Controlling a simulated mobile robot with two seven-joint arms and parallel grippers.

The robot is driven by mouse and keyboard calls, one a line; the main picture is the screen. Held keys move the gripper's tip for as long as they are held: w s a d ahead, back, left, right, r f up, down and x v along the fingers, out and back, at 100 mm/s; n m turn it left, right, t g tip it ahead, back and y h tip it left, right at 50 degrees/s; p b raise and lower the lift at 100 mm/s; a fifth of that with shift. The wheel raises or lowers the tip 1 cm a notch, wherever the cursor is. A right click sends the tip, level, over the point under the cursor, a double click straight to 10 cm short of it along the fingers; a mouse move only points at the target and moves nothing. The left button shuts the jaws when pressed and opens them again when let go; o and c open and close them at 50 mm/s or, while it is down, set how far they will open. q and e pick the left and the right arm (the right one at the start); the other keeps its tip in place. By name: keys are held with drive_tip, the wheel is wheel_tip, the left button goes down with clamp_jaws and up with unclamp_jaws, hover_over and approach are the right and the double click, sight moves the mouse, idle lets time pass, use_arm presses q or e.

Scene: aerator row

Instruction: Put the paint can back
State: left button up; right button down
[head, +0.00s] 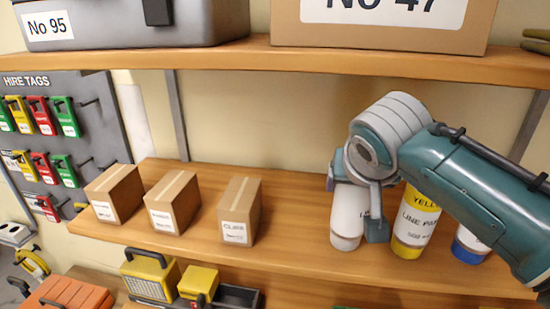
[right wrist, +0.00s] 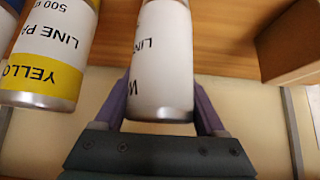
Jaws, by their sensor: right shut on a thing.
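A white line paint can (head: 345,222) is upright at the shelf, left of the other cans; it also shows in the right wrist view (right wrist: 162,50). My right gripper (head: 356,208) is shut on it, with one finger on each side, as the right wrist view shows (right wrist: 161,98). I cannot tell whether its base touches the shelf. The can with a yellow band (head: 413,222) stands just right of it and also shows in the right wrist view (right wrist: 45,50). A can with a blue base (head: 468,246) is partly hidden behind my right arm. My left gripper is out of view.
Three small cardboard boxes (head: 114,194), (head: 172,202), (head: 240,210) stand left on the same wooden shelf (head: 290,240). The shelf between the right-hand box and the white can is clear. An upper shelf (head: 350,64) overhangs, holding a grey case (head: 130,22) and a large box (head: 380,30).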

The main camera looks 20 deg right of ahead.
drive_tip(key=shift+f, duration=0.1)
unclamp_jaws()
